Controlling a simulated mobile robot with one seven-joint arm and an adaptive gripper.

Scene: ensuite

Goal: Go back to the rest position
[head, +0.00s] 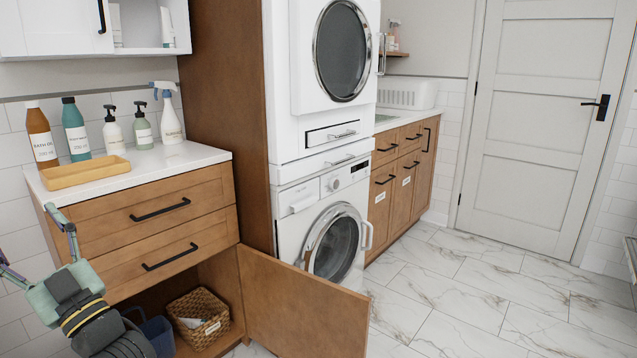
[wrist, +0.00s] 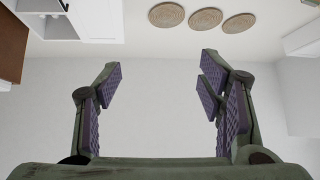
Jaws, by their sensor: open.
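My gripper (head: 32,243) is at the left edge of the head view, in front of the left wooden cabinet (head: 160,211) and pointing upward. In the wrist view my gripper (wrist: 160,85) has its two padded fingers wide apart, with nothing between them. Past the fingers the wrist view shows a plain pale surface and three round woven discs (wrist: 206,17). My gripper holds nothing.
The cabinet's lower door (head: 303,303) stands open, with a wicker basket (head: 197,318) and a blue bin (head: 156,334) inside. Several bottles (head: 113,130) and a wooden tray (head: 85,174) stand on the counter. Stacked washer (head: 298,228) and dryer (head: 305,56) are beyond. Marble floor (head: 470,290) is clear at right.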

